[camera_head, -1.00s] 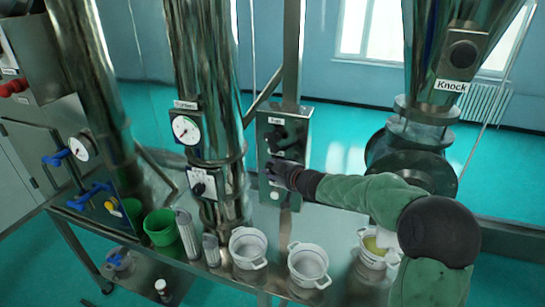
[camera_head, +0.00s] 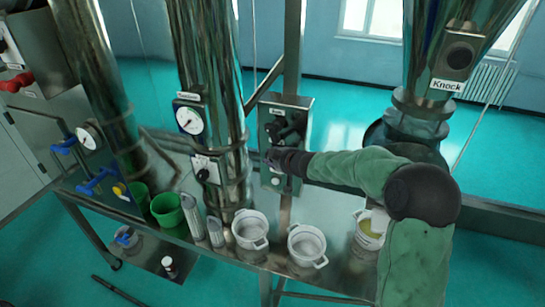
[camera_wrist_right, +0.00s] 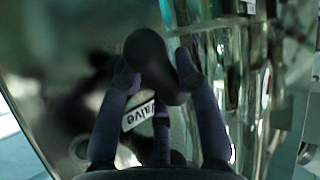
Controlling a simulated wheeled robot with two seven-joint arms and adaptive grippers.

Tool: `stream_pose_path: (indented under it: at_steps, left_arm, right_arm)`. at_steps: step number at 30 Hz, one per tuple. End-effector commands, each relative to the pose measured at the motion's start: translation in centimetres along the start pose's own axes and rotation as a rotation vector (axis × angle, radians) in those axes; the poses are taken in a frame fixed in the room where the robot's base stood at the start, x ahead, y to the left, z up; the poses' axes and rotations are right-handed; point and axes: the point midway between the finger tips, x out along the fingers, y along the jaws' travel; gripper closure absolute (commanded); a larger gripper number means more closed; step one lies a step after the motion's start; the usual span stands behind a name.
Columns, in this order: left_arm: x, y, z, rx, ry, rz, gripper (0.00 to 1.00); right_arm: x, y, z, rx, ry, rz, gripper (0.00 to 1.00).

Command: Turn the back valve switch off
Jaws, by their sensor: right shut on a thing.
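The metal switch panel (camera_head: 295,118) is on the upright post in the middle of the head view. My right gripper (camera_head: 272,158) is at its lower half and hides the switch there. In the right wrist view, the fingers of my right gripper (camera_wrist_right: 157,80) are closed around a dark rounded knob, the valve switch (camera_wrist_right: 147,50). A white label (camera_wrist_right: 138,116) reading "valve" shows between the fingers. A black switch (camera_head: 274,130) higher on the panel is clear of the fingers. Which way the held knob points cannot be told. My left gripper is not in view.
White pots (camera_head: 250,229) and a green bucket (camera_head: 167,209) stand on the metal bench below the panel. A steel column with a round gauge (camera_head: 189,120) stands left of the panel. A hopper marked "Knock" (camera_head: 447,86) is at the right.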

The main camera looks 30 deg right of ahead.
Motion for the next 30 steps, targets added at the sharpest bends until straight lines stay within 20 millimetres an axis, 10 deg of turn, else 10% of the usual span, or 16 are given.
stream_pose_path:
  at_steps: [4,5,8,20,30]
  left_arm:
    - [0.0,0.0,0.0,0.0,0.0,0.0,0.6]
    - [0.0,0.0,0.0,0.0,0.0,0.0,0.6]
    - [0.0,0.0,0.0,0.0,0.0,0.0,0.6]
    - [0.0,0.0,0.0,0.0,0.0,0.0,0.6]
    - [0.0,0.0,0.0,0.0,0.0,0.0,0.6]
  right_arm:
    - [0.0,0.0,0.0,0.001,0.0,0.0,1.0]
    - [0.0,0.0,0.0,0.001,0.0,0.0,0.65]
    - [0.0,0.0,0.0,0.001,0.0,0.0,0.42]
    - [-0.5,0.1,-0.1,0.0,0.001,0.002,0.42]
    - [-6.0,0.1,-0.1,-0.001,0.001,0.002,0.42]
